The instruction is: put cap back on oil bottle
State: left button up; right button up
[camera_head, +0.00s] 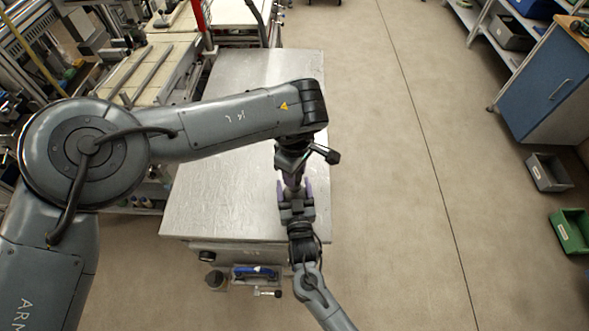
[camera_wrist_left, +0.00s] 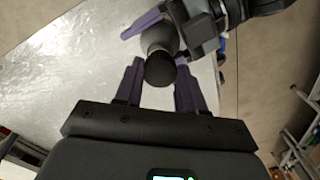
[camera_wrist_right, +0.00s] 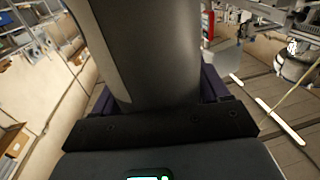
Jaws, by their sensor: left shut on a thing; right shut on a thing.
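My left gripper (camera_wrist_left: 159,66) is shut on a small black cap (camera_wrist_left: 160,70), with a purple finger on each side of it. The grey oil bottle (camera_wrist_left: 154,38) shows just beyond the cap in the left wrist view, in line with it. I cannot tell whether the cap touches or sits on the neck. My right gripper (camera_wrist_right: 155,88) is shut on the bottle, whose dark grey body (camera_wrist_right: 152,45) fills the middle of the right wrist view. In the head view both grippers meet over the table's right edge, and my wrists hide most of the bottle and cap.
The metal table (camera_head: 235,90) is mostly bare. A blue-handled tool (camera_head: 255,271) is at its front side. A green bin (camera_head: 572,230) and a grey bin (camera_head: 548,172) lie on the floor at the right. Workbench equipment (camera_head: 150,65) crowds the back left.

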pick_arm(q)
jog(key=shift+f, duration=0.15)
jog(key=shift+f, duration=0.75)
jog(key=shift+f, duration=0.5)
dwell(0.4)
jog(key=shift+f, duration=0.1)
pick_arm(e)
grip_shut()
pick_arm(q)
jog(key=m, duration=0.9)
jog(key=shift+m, duration=0.3)
jog(key=o, duration=1)
